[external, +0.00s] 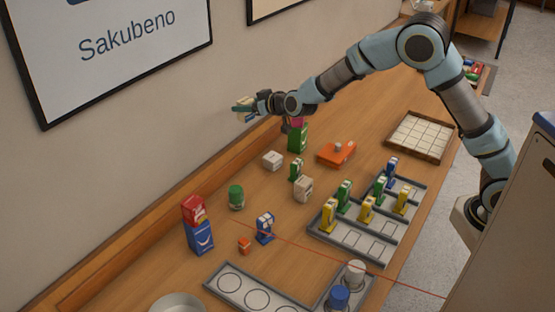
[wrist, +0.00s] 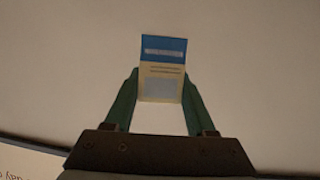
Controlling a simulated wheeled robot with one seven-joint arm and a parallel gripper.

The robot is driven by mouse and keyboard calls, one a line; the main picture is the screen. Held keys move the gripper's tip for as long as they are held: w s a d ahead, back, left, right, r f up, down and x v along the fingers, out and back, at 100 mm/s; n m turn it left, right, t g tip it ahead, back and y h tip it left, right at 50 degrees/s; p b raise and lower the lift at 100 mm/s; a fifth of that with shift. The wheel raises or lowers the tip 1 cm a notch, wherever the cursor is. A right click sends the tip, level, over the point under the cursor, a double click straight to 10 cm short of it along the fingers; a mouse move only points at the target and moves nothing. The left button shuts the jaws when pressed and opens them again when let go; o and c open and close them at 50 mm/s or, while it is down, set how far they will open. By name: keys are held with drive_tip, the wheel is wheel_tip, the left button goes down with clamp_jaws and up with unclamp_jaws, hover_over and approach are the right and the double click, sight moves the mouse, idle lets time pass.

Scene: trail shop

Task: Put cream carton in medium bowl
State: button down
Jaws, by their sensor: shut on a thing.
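The cream carton (wrist: 162,72), pale cream with a blue top band, sits between the two green fingers of my gripper (wrist: 160,84) in the wrist view. My gripper is shut on it. In the external view my gripper (external: 246,107) holds the carton (external: 241,103) high above the back of the counter, close to the wall. A pale round bowl (external: 177,304) shows at the bottom left, cut off by the picture's edge. Its size against other bowls cannot be told. The carton is well apart from it.
A red and blue carton stack (external: 199,226), green jar (external: 236,197), white boxes (external: 272,160) and orange item (external: 337,153) stand on the counter. Grey trays (external: 352,242) hold several small packages. A ringed tray (external: 258,298) lies in front. The wall sign (external: 125,50) is behind.

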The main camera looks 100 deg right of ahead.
sight(244, 101)
wheel_tip(244, 101, up, 4)
drive_tip(key=shift+f, duration=0.1)
drive_tip(key=shift+w+a+r, duration=0.2)
drive_tip(key=shift+w, duration=0.05)
drive_tip(key=w+a+f+n+t+y+b, duration=0.3)
drive_tip(key=w+a+n+y, duration=0.1)
drive_tip(key=w+a, duration=0.7)
drive_tip(key=w+a+f+n+t+y+b, duration=0.2)
drive_tip(key=w+a+f+n+y, duration=0.25)
drive_tip(key=w+a, duration=0.6)
drive_tip(key=w+a+r+n+g+y+b, duration=0.1)
drive_tip(key=a+r+n+y+b, duration=0.2)
drive_tip(key=a, duration=0.7)
drive_tip(key=w+a+r+n+g+y+b, duration=0.15)
drive_tip(key=a+n+y, duration=0.3)
drive_tip(key=a, duration=0.45)
drive_tip(key=w+a+r+n+g+y+b, duration=0.1)
drive_tip(key=a+r+n+y+b, duration=0.2)
drive_tip(key=a, duration=0.7)
drive_tip(key=shift+y, duration=0.7)
drive_tip(key=shift+f+p, duration=0.35)
drive_tip(key=shift+f, duration=14.05)
